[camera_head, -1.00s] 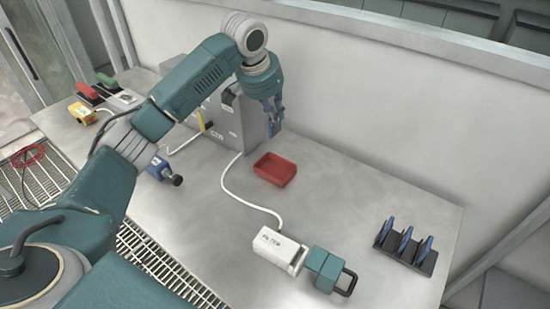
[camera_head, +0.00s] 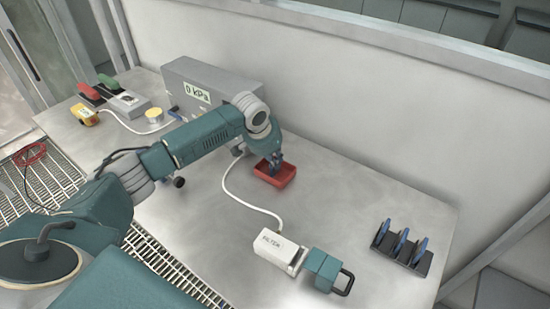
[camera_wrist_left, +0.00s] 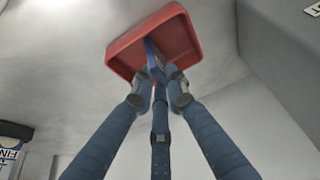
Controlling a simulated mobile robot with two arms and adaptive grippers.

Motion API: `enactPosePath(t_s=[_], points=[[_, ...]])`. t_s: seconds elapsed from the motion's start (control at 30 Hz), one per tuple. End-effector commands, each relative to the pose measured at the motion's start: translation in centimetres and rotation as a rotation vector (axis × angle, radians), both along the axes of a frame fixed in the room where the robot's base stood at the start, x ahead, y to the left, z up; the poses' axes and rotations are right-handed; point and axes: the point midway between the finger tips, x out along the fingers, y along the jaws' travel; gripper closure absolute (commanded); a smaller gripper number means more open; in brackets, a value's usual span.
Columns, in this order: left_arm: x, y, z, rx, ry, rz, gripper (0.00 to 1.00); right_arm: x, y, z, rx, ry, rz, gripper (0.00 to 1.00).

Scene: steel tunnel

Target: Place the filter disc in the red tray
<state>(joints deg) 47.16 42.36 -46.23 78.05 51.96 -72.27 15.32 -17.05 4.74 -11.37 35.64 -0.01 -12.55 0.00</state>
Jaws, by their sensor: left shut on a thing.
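The red tray (camera_head: 276,183) lies on the grey bench, below the grey box. My left gripper (camera_head: 275,160) points down at the tray, its fingertips over or just inside it. In the left wrist view the fingers (camera_wrist_left: 160,90) are shut on a thin blue piece, seen edge-on, which looks like the filter disc (camera_wrist_left: 151,50). The blue piece reaches over the inside of the red tray (camera_wrist_left: 182,36); I cannot tell whether it touches the floor. In the head view the disc is mostly hidden by the gripper. My right gripper is not in view.
A black rack (camera_head: 417,260) holds several blue discs at the right. A white FILTER box (camera_head: 276,246) with a hose and a teal handled part (camera_head: 323,268) stand in front. A grey box (camera_head: 205,85) reading 0 kPa stands behind my arm. Bench between tray and rack is clear.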

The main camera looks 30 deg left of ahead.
Motion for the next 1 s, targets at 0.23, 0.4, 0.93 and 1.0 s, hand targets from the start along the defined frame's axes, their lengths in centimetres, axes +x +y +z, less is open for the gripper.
enactPosePath(t_s=[0.23, 0.4, 0.93, 1.0], points=[[0.0, 0.0, -0.1, 0.000, 0.000, 0.000, 1.00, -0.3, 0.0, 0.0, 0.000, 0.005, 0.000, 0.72], [0.0, 0.0, -0.3, 0.000, 0.000, 0.000, 0.68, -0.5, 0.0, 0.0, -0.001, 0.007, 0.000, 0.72], [-1.0, 0.2, 2.6, 0.000, -0.005, -0.002, 0.68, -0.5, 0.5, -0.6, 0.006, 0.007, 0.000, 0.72], [-1.5, 0.3, 4.1, 0.000, -0.005, -0.001, 0.68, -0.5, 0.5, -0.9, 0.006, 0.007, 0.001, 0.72]])
